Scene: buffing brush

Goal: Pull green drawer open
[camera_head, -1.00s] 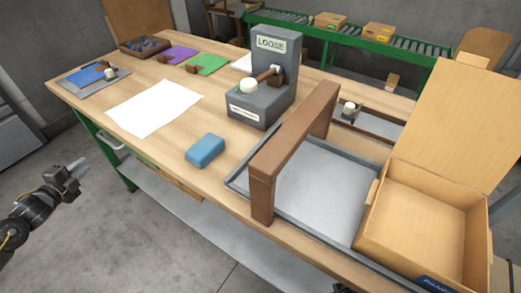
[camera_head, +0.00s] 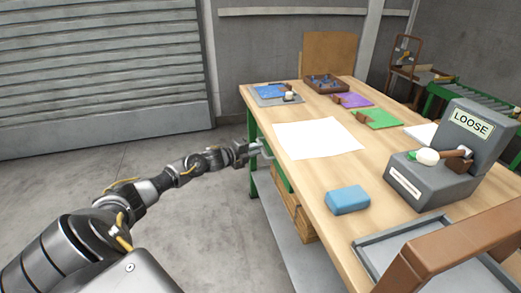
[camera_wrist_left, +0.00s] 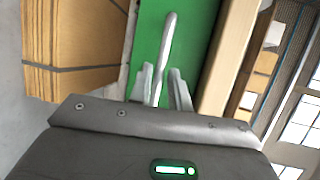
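The green drawer front (camera_wrist_left: 197,45) fills the middle of the left wrist view, with a pale bar handle (camera_wrist_left: 166,50) running along it. In the head view the green drawer (camera_head: 276,168) is a narrow strip under the table's left edge. My left gripper (camera_head: 262,149) is at that edge, by the drawer. In the wrist view its two fingers (camera_wrist_left: 162,88) are apart, one on each side of the handle's lower end. Small gaps seem to show between the fingers and the handle. My right gripper is out of view.
The wooden table (camera_head: 310,178) overhangs beside my left gripper. On it lie a white sheet (camera_head: 318,138), a blue block (camera_head: 348,200) and a grey stand marked LOOSE (camera_head: 430,180). Cardboard boxes (camera_wrist_left: 70,50) are beside the drawer. The floor left of the table is clear.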

